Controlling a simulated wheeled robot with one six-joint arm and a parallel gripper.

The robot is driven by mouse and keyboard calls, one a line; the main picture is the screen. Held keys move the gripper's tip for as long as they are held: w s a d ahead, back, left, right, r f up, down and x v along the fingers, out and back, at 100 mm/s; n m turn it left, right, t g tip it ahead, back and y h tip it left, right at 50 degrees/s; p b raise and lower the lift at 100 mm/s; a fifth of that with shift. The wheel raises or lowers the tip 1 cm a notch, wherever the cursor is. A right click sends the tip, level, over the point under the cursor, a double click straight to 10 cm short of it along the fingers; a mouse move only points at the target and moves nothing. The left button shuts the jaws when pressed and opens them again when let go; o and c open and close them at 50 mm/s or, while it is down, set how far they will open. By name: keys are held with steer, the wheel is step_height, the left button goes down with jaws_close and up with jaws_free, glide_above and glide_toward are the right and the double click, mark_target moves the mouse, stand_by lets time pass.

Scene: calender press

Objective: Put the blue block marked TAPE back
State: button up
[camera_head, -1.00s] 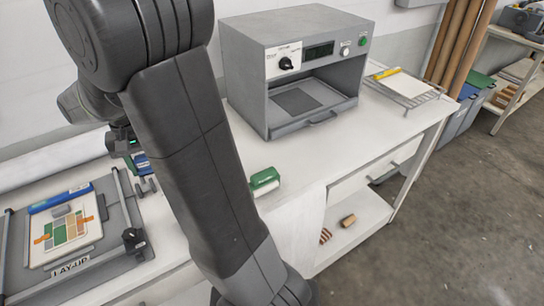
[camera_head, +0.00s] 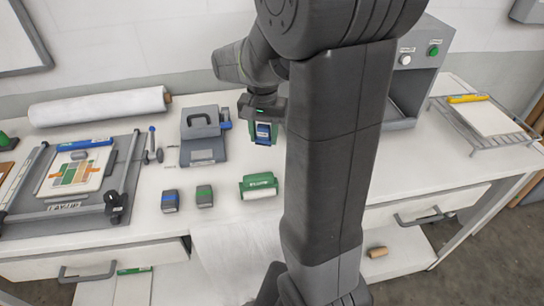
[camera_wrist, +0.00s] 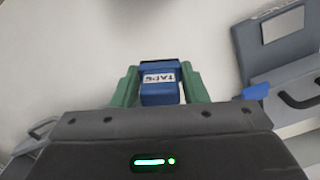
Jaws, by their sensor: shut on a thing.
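The blue block marked TAPE (camera_wrist: 158,92) is held between the green fingers of my gripper (camera_wrist: 160,85) in the wrist view, its white label readable. In the head view my gripper (camera_head: 264,122) points down with the blue block (camera_head: 263,132) between its fingers. It hangs over the white bench, right of the grey case-like unit with a handle (camera_head: 203,152) and behind the green-topped block (camera_head: 259,185). The wrist view shows bare white surface beyond the block.
Two small dark blocks, with a blue (camera_head: 170,201) and a green label (camera_head: 204,196), stand on the bench. The lay-up board (camera_head: 110,215) lies left, a white roll (camera_head: 98,107) behind it. An oven (camera_head: 424,75) is partly hidden by my arm; a wire rack (camera_head: 470,125) stands right.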

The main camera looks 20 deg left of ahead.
mark_target(263, 126)
step_height(263, 126, down, 7)
steer(key=shift+f, duration=0.15)
steer(key=shift+a, duration=0.1)
steer(key=shift+f, duration=0.2)
steer(key=o, duration=0.9)
steer(key=shift+r, duration=0.1)
step_height(263, 126, up, 12)
steer(key=shift+r, duration=0.15)
